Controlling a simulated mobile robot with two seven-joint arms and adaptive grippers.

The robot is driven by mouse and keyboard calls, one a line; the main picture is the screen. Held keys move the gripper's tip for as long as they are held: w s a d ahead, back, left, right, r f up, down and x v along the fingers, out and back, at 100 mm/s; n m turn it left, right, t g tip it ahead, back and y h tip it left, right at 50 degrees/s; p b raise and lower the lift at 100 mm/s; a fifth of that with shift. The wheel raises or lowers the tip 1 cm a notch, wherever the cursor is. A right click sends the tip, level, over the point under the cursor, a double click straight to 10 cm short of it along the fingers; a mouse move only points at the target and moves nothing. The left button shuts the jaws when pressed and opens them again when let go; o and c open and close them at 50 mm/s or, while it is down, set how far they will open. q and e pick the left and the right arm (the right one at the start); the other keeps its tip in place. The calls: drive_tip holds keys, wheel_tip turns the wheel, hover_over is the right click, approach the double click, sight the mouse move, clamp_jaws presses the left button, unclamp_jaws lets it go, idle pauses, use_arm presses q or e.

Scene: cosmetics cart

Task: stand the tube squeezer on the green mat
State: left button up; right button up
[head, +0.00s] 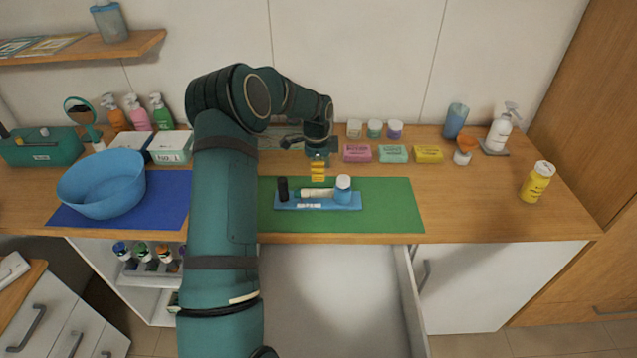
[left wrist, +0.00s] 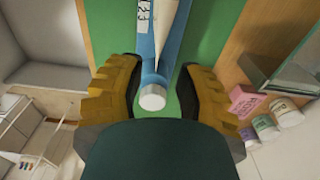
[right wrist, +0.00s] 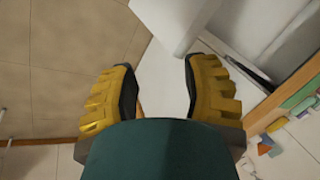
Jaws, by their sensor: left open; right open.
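The blue tube squeezer (head: 318,206) lies flat on the green mat (head: 390,210), with a pale tube along it, a dark upright piece at its left end and a white-capped blue piece at its right end. My left gripper (head: 318,172) is above and just behind it, pointing down, open. In the left wrist view the squeezer (left wrist: 160,50) runs between the open yellow fingers (left wrist: 155,95), its white round end showing near them; I see no grip on it. My right gripper (right wrist: 158,92) is open and empty, seen only in the right wrist view.
A blue bowl (head: 100,185) stands on a blue mat (head: 165,205) at the left. Soap boxes (head: 393,154) and small jars (head: 375,129) stand behind the green mat. A yellow bottle (head: 537,182) is at the right. A drawer (head: 330,290) is open below the counter.

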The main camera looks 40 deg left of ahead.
use_arm(q)
wheel_tip(320, 180, up, 4)
drive_tip(key=shift+f, duration=0.2)
drive_tip(key=shift+s, duration=0.1)
idle(0.5)
